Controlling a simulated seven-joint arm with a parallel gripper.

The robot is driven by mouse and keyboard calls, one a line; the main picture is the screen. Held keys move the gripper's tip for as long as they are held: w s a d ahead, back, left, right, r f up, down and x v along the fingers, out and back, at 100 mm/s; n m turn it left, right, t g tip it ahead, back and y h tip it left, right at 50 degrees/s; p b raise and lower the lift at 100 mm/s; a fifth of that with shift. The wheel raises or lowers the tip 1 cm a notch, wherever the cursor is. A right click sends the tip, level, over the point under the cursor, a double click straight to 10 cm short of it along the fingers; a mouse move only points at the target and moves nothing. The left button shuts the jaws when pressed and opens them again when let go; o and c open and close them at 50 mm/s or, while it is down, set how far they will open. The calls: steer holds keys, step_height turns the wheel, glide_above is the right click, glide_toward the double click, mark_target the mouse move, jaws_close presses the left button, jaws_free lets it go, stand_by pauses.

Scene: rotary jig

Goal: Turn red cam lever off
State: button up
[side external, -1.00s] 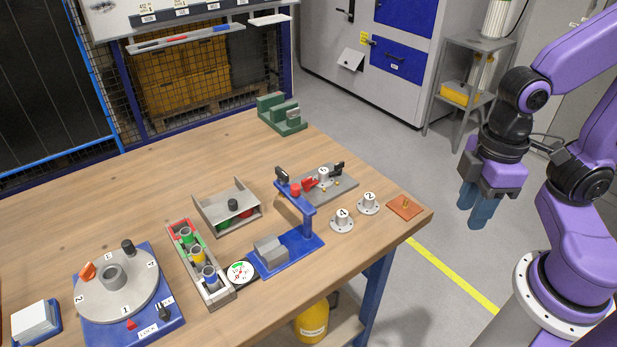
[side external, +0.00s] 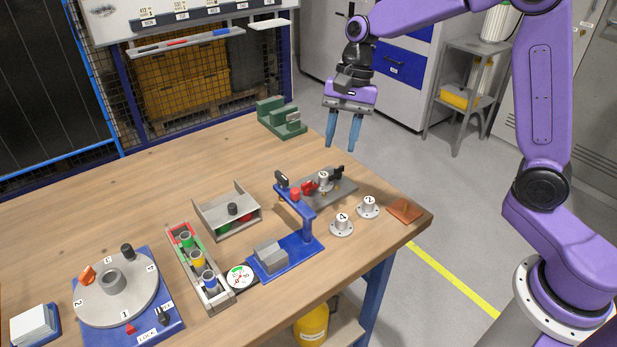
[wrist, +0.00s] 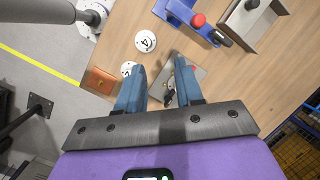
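A red lever (side external: 309,188) stands on a small grey plate (side external: 343,190) near the table's right end. A black lever (side external: 337,171) and a white numbered part (side external: 323,175) are on the same plate. My gripper (side external: 342,145) is open and empty, well above the table and behind the plate in the side view. In the wrist view, the grey plate (wrist: 199,74) shows beyond and partly between my open fingers (wrist: 160,68). The right finger hides part of it, and only a little red shows beside that finger.
A blue stand (side external: 307,225) with a red knob (side external: 295,190) rises close to the plate. Two white numbered parts (side external: 342,225) (side external: 368,207) and an orange pad (side external: 405,210) lie near the corner. A rotary disc (side external: 135,300) with an orange-red knob (side external: 87,273) is far left.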

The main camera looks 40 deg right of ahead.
mark_target(307, 183)
steer(key=w+d+f+m+t+y, duration=0.1)
steer(key=w+d+f+m+y, duration=0.1)
steer(key=w+d+m, duration=0.6)
steer(key=shift+m, duration=0.3)
steer(key=x, duration=0.6)
steer(key=w+x, duration=0.1)
steer(key=x, duration=0.4)
steer(key=w+a+x, duration=0.1)
steer(key=x, duration=0.5)
steer(key=shift+w+a, duration=0.25)
jaws_close()
